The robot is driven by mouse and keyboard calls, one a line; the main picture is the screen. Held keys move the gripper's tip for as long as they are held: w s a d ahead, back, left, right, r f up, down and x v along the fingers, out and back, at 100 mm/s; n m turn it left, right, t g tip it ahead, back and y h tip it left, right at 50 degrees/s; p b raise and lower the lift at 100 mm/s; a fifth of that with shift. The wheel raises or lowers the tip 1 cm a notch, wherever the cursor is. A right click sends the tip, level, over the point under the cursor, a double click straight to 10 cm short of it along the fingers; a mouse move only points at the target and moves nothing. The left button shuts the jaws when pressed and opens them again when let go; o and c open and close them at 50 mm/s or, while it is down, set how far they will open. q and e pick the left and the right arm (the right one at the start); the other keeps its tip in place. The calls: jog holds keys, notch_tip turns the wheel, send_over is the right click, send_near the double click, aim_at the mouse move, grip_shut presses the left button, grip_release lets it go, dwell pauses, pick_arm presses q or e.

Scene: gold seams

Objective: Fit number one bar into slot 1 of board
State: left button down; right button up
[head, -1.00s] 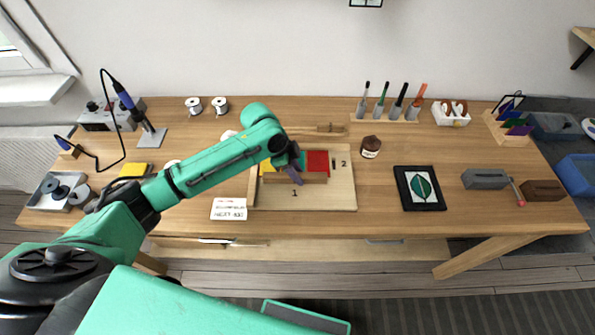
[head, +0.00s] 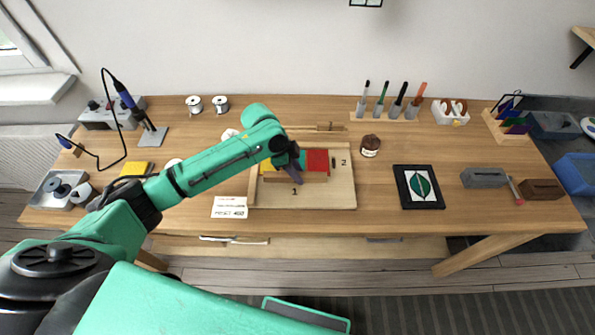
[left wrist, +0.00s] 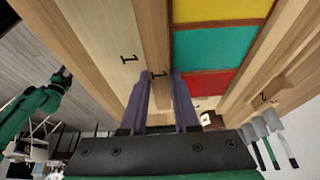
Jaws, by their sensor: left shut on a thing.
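My left gripper (head: 291,174) is shut on the number one bar, its purple fingers (left wrist: 165,100) on either side of it. The wooden bar (left wrist: 153,35) carries a black 1 and lies along the near edge of the coloured tiles. It also shows in the head view (head: 314,179). The board (head: 325,200) has a printed 1 beside the bar and a printed 2 at the right. I cannot tell whether the bar is fully down in slot 1. Part of my right arm (left wrist: 30,115) shows in the left wrist view; its gripper is unclear.
Yellow, teal and red tiles (left wrist: 215,55) lie beside the bar. A white card (head: 229,207) is left of the board, a brown jar (head: 370,146) right of it, and a framed leaf picture (head: 419,187) further right. Bare table lies between board and picture.

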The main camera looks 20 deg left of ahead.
pick_arm(q)
jog(key=shift+f, duration=0.25)
dwell(0.4)
jog(key=shift+p, duration=0.45)
jog(key=c, duration=0.6)
grip_release()
jog(key=o, duration=0.5)
